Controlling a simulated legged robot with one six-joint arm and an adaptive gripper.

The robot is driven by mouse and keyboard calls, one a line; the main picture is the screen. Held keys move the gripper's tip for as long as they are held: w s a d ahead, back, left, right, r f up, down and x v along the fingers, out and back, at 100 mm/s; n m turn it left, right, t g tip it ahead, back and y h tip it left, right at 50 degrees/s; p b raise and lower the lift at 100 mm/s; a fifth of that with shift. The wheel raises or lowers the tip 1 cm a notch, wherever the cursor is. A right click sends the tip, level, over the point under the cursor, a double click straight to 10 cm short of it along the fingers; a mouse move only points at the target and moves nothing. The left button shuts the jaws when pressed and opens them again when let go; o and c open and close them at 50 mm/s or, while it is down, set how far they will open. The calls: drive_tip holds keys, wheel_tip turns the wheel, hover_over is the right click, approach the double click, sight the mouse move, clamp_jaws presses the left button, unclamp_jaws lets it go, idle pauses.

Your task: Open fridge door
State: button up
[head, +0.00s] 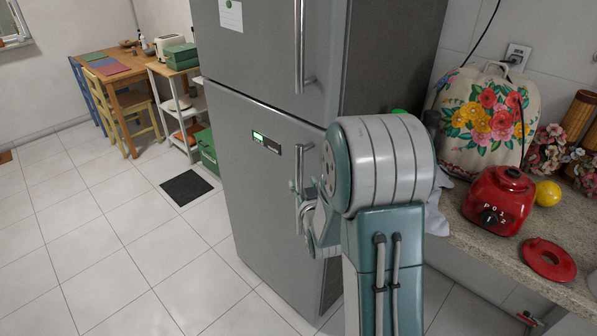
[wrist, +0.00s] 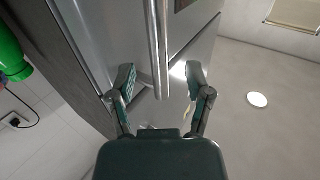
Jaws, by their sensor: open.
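The tall grey fridge (head: 235,180) stands in the middle of the head view, with its upper and lower doors shut. The upper door has a vertical bar handle (head: 299,45). The lower door has another bar handle (head: 300,160) and a small lit display (head: 266,142). My gripper (wrist: 160,82) is open at the lower handle. In the wrist view the handle (wrist: 157,45) runs between the two spread fingers, with a gap visible on both sides. In the head view my arm hides most of the gripper.
A counter (head: 465,245) at the right holds a red blender base (head: 499,200), a red lid (head: 548,259) and a flowered cover (head: 487,115). Open tiled floor lies left of the fridge, with a dark mat (head: 187,188) and a shelf cart (head: 183,105) farther back.

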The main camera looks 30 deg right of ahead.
sight(300, 174)
drive_tip(key=x, duration=0.5)
drive_tip(key=shift+w+d, duration=0.15)
drive_tip(key=shift+w, duration=0.15)
clamp_jaws()
